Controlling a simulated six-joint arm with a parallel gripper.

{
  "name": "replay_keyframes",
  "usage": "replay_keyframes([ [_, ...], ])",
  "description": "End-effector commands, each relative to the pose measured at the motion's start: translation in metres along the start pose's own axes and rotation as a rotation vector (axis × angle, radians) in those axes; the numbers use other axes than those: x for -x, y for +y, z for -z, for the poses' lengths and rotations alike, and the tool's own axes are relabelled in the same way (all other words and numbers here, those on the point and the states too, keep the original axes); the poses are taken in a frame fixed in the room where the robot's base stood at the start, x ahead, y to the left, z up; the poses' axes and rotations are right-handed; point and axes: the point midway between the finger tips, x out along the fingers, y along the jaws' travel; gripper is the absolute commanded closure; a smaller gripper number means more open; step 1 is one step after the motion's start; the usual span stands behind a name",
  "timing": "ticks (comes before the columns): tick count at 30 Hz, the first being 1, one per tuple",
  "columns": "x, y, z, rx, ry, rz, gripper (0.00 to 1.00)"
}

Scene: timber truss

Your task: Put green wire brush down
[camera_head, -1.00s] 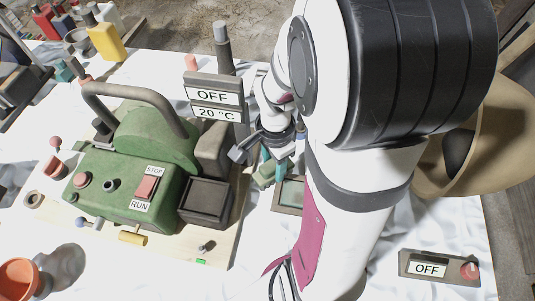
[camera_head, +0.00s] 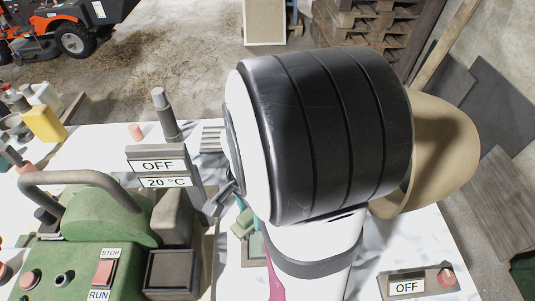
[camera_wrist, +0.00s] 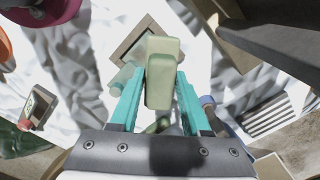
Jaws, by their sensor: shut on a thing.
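The green wire brush (camera_wrist: 162,70) is a pale green block in the wrist view, between the two teal fingers of my gripper (camera_wrist: 161,82). My gripper is shut on it. In the head view only a small part of the brush (camera_head: 242,225) shows, left of my arm and right of the grey post with the OFF and 20 °C signs. My arm hides most of the gripper there. Below the brush is a white cloth surface; I cannot tell the exact gap between them.
A shallow square frame (camera_wrist: 133,40) lies on the white cloth beyond the brush. A green machine (camera_head: 90,232) with a handle and STOP/RUN switch stands at left. An OFF switch box (camera_head: 417,283) sits at the right front. A ribbed grey block (camera_wrist: 265,115) is right in the wrist view.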

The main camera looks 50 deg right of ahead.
Motion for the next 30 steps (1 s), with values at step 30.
replay_keyframes([
  [30,-0.032,0.228,0.151,-0.699,-0.033,0.032,1.0],
])
